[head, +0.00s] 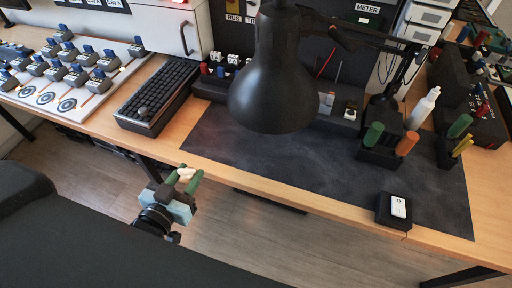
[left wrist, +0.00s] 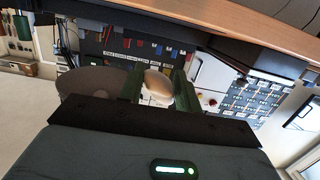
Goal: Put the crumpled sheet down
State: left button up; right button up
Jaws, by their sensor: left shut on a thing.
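My left gripper (head: 185,178) is in front of the table's front edge, over the floor, with its green fingers shut on a small cream crumpled sheet (head: 186,173). In the left wrist view the sheet (left wrist: 157,86) shows as a pale rounded lump between the two green fingers (left wrist: 155,88). Part of it is hidden by the fingers. My right gripper is in neither view.
A wooden table (head: 185,137) carries a dark mat (head: 325,170), a black lamp (head: 272,85), a keyboard (head: 158,95), a switch block (head: 394,210) and screwdrivers in a holder (head: 380,155). The mat's middle is clear. A board of blue-topped switches (head: 70,75) lies left.

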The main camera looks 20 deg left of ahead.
pick_arm(q)
send_over(232, 149)
jog(key=shift+f, duration=2.45)
jog(key=shift+f, duration=0.15)
jog(key=o, duration=0.9)
jog(key=shift+r, duration=0.2)
jog(key=s, duration=0.4)
jog(key=s+r, duration=0.1)
jog(key=s, duration=0.7)
jog(key=shift+a+r, duration=0.2)
jog(key=shift+r, duration=0.15)
